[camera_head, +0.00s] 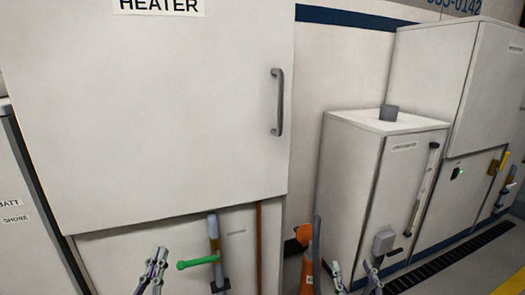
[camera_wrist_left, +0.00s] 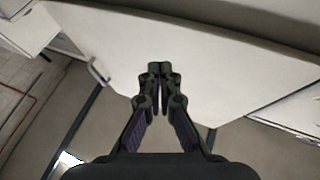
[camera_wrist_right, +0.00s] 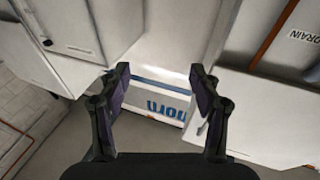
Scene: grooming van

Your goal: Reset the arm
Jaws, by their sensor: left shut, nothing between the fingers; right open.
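My left gripper (camera_head: 159,254) is low in the head view, in front of the lower panel of the heater cabinet. In the left wrist view its fingertips (camera_wrist_left: 160,70) meet with nothing between them. My right gripper (camera_head: 351,266) is at the lower edge of the head view, in front of the small white cabinet. In the right wrist view its fingers (camera_wrist_right: 160,72) are spread apart and empty. The task names no object.
The heater cabinet door (camera_head: 150,110) with a grey handle (camera_head: 278,102) fills the left. A green lever (camera_head: 198,262) sits on a grey pipe beside my left gripper. An orange item (camera_head: 306,262) stands between the grippers. The small white cabinet (camera_head: 350,170) carries a grey cap (camera_head: 389,113).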

